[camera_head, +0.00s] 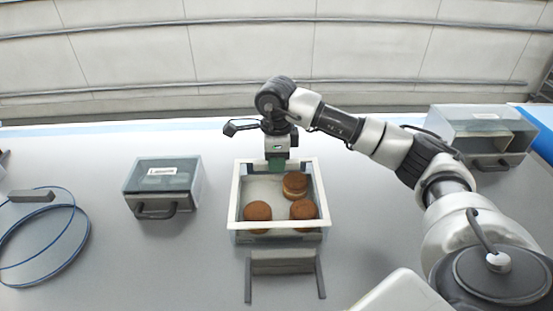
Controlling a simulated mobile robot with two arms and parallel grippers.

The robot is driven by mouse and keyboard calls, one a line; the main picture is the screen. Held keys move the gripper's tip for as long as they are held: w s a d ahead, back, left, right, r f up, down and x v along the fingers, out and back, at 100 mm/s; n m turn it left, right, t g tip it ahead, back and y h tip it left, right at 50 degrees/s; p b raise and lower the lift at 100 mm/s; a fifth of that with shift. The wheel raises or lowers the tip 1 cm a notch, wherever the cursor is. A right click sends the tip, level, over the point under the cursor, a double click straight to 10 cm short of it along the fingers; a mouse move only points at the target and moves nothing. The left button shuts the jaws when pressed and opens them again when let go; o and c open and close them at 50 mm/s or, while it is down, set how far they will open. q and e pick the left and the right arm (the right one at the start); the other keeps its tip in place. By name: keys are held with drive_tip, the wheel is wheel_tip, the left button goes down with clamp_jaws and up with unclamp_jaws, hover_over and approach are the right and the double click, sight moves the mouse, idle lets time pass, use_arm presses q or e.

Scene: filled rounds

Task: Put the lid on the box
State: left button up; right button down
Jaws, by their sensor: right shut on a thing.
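The box (236,212) stands on the grey table near the middle, with brown filled rounds (294,184) inside. A white rectangular frame, which looks like the rim of the clear lid (319,188), shows over the box's opening. My right gripper (278,165) points down at the far edge of this frame and is shut on it. I cannot tell whether the lid touches the box all around. The gripper hides part of the far edge. My left gripper is not in view.
A grey stand with two legs (284,261) lies just in front of the box. A clear case with a dark handle (163,186) stands to the left, another case (481,132) at the back right. Blue-edged hoops (86,246) lie far left. Table between is clear.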

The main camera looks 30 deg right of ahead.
drive_tip(key=shift+f+b, duration=0.25)
drive_tip(key=shift+b, duration=0.05)
idle(0.6)
drive_tip(key=c, duration=0.9)
unclamp_jaws()
drive_tip(key=shift+o, duration=0.3)
drive_tip(key=o, duration=0.4)
drive_tip(key=shift+r+p, duration=2.15)
drive_tip(key=shift+r, duration=1.35)
